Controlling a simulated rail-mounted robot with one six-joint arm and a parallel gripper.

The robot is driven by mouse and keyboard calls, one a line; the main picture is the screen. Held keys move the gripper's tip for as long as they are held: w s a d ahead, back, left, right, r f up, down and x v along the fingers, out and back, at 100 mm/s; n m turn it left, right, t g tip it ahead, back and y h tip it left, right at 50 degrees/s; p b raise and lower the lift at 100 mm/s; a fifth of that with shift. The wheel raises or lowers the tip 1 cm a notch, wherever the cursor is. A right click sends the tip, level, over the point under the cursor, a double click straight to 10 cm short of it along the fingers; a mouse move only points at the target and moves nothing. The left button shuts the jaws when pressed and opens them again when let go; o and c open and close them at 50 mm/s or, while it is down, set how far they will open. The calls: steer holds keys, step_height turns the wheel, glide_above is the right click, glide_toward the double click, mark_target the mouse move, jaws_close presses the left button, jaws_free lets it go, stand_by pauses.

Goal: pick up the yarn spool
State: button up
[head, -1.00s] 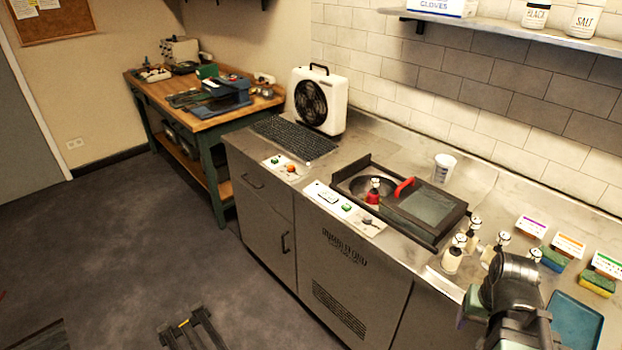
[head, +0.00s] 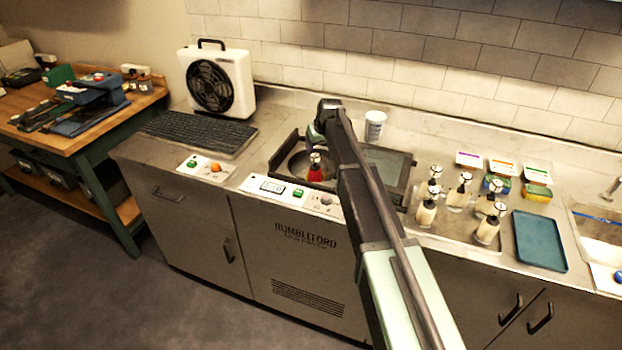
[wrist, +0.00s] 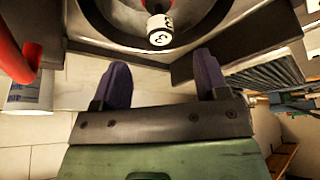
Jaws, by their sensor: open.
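I cannot make out a yarn spool in either view. My gripper (wrist: 162,78) is open and empty, its two dark purple fingers apart in the wrist view. In the head view my arm reaches over the counter machine, and the fingers cannot be made out there. A small red bottle (head: 315,170) with a pale top stands in the machine's round bowl (head: 296,166). In the wrist view a white numbered cap (wrist: 160,32), apparently this bottle's, lies just beyond the fingertips, between their lines and not touching them.
A red handle (wrist: 14,52) and white cup (wrist: 30,92) are at the wrist view's left. The cup (head: 375,125) stands behind the machine. A fan (head: 218,82) and black grille (head: 199,132) are left.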

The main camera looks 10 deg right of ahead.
mark_target(314, 161)
steer(key=b+x, duration=0.5)
steer(key=shift+s+f, duration=0.1)
steer(key=shift+f, duration=0.25)
steer(key=shift+a+f+b, duration=0.1)
steer(key=shift+f+b, duration=0.05)
steer(key=shift+b, duration=0.15)
steer(key=b+x, duration=0.4)
steer(key=x, duration=0.1)
steer(key=shift+f+b, duration=0.1)
steer(key=shift+b, duration=0.3)
steer(key=shift+r, duration=0.25)
jaws_close()
